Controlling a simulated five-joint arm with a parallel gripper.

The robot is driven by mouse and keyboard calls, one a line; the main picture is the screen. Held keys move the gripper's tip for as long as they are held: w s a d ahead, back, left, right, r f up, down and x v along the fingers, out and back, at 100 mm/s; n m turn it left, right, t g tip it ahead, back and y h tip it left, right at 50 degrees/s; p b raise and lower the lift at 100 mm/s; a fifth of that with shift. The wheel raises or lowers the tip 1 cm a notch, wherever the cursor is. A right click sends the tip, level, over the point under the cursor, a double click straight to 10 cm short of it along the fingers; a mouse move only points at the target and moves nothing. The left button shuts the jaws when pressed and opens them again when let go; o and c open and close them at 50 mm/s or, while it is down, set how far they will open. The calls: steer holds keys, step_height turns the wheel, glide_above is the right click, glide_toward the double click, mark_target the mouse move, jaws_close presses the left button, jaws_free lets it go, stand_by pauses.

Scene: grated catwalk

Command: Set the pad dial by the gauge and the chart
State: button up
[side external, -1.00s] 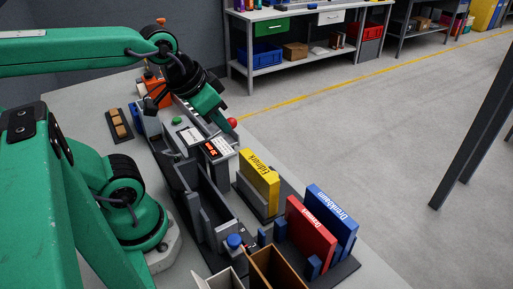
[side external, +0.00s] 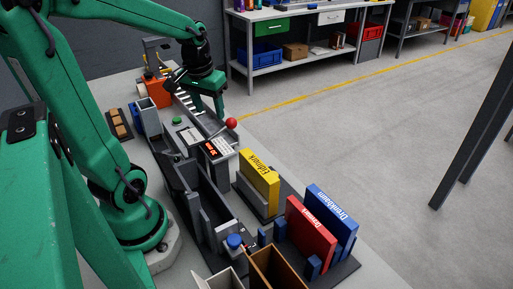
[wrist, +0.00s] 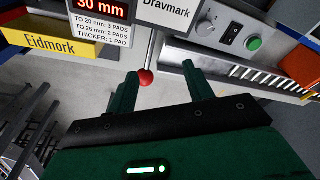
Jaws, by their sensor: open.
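My gripper (side external: 207,106) is open and empty, pointing down over the far part of the machine; its fingers also show in the wrist view (wrist: 160,72). The gauge (wrist: 100,5) shows red "30 mm" and shows beside the grey slot in the side view (side external: 211,150). The chart (wrist: 102,29) reads: to 20 mm 3 pads, to 26 mm 2 pads, thicker 1 pad. A card (wrist: 168,8) reads "Dravmark".
A red ball-ended lever (side external: 231,123) stands close to my gripper. Yellow (side external: 259,180), red (side external: 310,234) and blue (side external: 331,217) books stand in front. An orange block (side external: 157,93) is behind left.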

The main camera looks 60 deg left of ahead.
steer(key=s+a+f+n, duration=0.1)
steer(key=a, duration=0.2)
steer(key=a+f+n+g, duration=0.1)
steer(key=a+f, duration=0.1)
steer(key=a, duration=0.1)
steer(key=s+a+f+n+h, duration=0.1)
steer(key=a+f, duration=0.1)
steer(key=a, duration=0.1)
steer(key=shift+s+a+f+g, duration=0.2)
steer(key=shift+s+f+g, duration=0.05)
steer(key=shift+s+g, duration=0.15)
steer(key=shift+f, duration=3.85)
steer(key=c, duration=1)
